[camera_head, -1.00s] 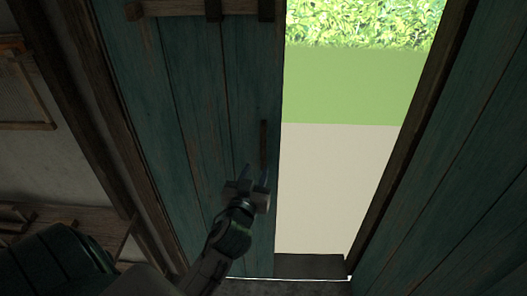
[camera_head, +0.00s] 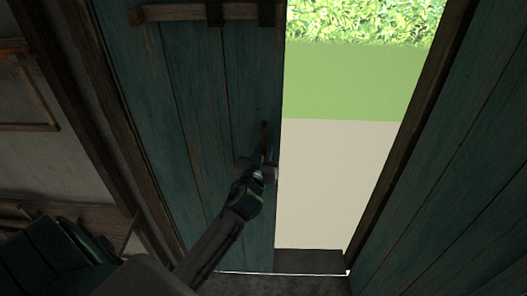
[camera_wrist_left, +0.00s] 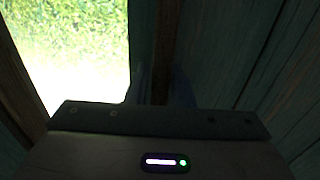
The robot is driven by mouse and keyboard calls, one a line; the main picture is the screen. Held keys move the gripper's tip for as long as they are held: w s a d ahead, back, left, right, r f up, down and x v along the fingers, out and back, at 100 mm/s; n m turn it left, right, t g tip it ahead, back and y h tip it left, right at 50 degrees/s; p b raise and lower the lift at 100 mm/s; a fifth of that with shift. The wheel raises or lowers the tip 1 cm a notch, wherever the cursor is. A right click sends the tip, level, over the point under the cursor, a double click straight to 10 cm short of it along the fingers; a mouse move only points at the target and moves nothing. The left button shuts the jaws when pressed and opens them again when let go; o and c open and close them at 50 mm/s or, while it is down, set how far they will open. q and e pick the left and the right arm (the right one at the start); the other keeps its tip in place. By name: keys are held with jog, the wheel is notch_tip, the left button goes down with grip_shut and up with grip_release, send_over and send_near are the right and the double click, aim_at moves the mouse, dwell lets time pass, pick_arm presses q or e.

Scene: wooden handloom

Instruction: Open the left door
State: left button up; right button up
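The left door (camera_head: 190,110) is a teal plank panel filling the left of the doorway in the head view. A dark upright bar handle (camera_head: 264,137) is on it near its free right edge. My left gripper (camera_head: 263,160) is at the lower part of this handle. In the left wrist view the handle (camera_wrist_left: 163,45) runs down between my two dim fingers (camera_wrist_left: 158,88), which look apart, one on each side of it. Whether they touch it is too dark to tell. My right gripper is not in view.
Right of the left door the doorway is clear, with pale ground (camera_head: 335,185), green ground (camera_head: 345,80) and a hedge (camera_head: 365,20) outside. Another teal panel (camera_head: 450,180) stands at the right. A wooden crosspiece (camera_head: 190,12) is on the door's upper part. A wall with a wooden frame (camera_head: 30,95) is at the left.

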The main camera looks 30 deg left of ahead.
pick_arm(q)
jog(key=c, duration=0.4)
grip_shut()
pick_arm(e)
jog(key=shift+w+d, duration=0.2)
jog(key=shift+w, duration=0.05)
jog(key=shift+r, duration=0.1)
